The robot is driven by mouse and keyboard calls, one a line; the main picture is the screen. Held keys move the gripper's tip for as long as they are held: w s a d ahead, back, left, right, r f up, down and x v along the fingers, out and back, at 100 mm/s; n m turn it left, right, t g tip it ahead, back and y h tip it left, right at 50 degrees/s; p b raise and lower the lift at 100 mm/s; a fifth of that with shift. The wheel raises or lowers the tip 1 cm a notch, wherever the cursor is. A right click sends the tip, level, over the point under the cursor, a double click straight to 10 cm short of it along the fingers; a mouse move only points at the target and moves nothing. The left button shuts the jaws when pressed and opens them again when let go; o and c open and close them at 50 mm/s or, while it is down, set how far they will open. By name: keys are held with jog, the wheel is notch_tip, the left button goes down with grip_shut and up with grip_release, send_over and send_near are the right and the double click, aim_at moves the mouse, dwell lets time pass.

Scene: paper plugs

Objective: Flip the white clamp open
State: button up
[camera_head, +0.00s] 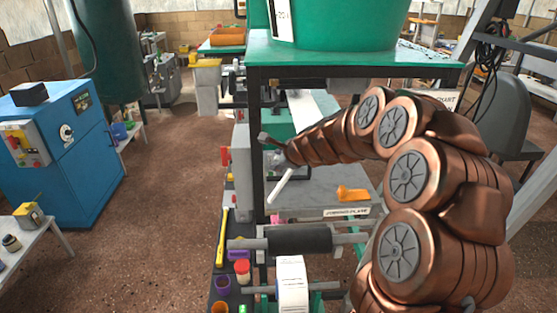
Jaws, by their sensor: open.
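The white clamp (280,187) shows as a slanted white bar just in front of the grey forming plate, at the left part of the machine. Its upper end is close below my gripper (270,148). My gripper is small and dark in the view, at the end of my copper-coloured arm, which reaches in from the right. Its jaws are open and nothing shows between them. I cannot tell whether the gripper touches the bar. The clamp's hinge is not clear from here.
An orange-yellow piece (352,194) lies on the grey plate (316,190). A black roller (300,240) crosses in front, above a white paper roll (291,285). A black table leg (257,150) stands close left of my gripper. A green tabletop (350,51) is overhead.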

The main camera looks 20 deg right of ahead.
jog(key=v, duration=1.2)
dwell(0.6)
